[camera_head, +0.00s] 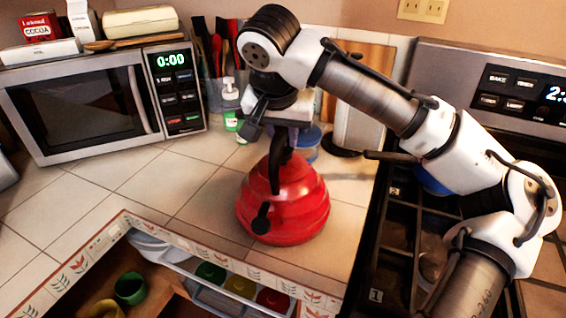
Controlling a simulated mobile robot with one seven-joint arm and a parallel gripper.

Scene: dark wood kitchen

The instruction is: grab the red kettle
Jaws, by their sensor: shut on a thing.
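The red kettle (298,202) stands on the tiled counter, left of the stove. It has a round ribbed red body, a black handle and a black spout end facing the front. My gripper (283,138) is above the kettle, pointing down, and is shut on the kettle's black handle at the top. The fingertips and part of the handle are hard to make out against each other. The kettle looks upright and at or very near the counter surface; I cannot tell if there is a gap under it.
A microwave (95,103) stands at the back left. Utensils (214,50) and a soap bottle (231,95) are behind the kettle. A wooden board (368,70) leans at the back. An open drawer (190,285) with cups is in front. The stove grates (400,235) lie right. Tiles left of the kettle are clear.

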